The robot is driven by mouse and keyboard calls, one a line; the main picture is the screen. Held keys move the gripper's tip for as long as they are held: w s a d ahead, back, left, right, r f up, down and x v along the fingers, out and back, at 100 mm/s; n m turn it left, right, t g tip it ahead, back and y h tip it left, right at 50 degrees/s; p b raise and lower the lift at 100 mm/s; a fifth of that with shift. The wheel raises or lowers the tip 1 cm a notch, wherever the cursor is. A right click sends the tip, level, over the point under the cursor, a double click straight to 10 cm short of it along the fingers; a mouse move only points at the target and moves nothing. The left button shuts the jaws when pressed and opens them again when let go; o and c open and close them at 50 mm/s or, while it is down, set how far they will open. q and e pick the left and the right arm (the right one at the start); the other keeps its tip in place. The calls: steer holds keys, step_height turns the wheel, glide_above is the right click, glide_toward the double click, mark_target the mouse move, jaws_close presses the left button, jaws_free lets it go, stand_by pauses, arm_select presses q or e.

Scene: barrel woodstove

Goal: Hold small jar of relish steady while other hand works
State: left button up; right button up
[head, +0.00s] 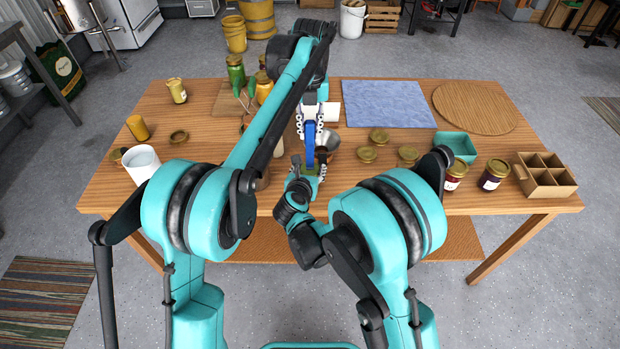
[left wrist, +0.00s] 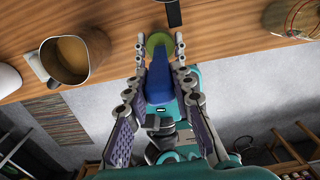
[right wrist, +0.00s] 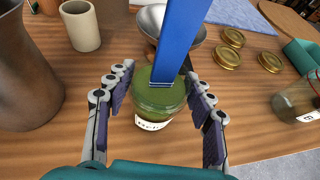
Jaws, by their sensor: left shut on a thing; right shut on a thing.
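The small jar of green relish (right wrist: 158,112) has a white label and shows no gold lid. It stands upright between the fingers of my right gripper (right wrist: 158,84), which is shut on it near the table's front edge. In the head view, arms partly hide the jar (head: 311,170) and my right gripper (head: 304,168). My left gripper (head: 309,118) is above, shut on a long blue tool (head: 308,146). The tool (right wrist: 181,40) points down to the jar's top; I cannot tell how deep its end sits. The left wrist view also shows the tool (left wrist: 158,85) over the green jar.
A metal bowl (right wrist: 172,24) sits just behind the jar, with several gold lids (head: 379,136) to the right. A brown pitcher (left wrist: 75,52) and a white cup (head: 141,162) stand left. Dark jars (head: 493,173) and a divided box (head: 543,176) are right. The blue cloth (head: 388,103) is bare.

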arm_select(q)
steer(key=shift+r, duration=2.75)
arm_select(e)
steer(key=o, duration=1.5)
steer(key=shift+o, duration=0.2)
steer(key=v, duration=1.2)
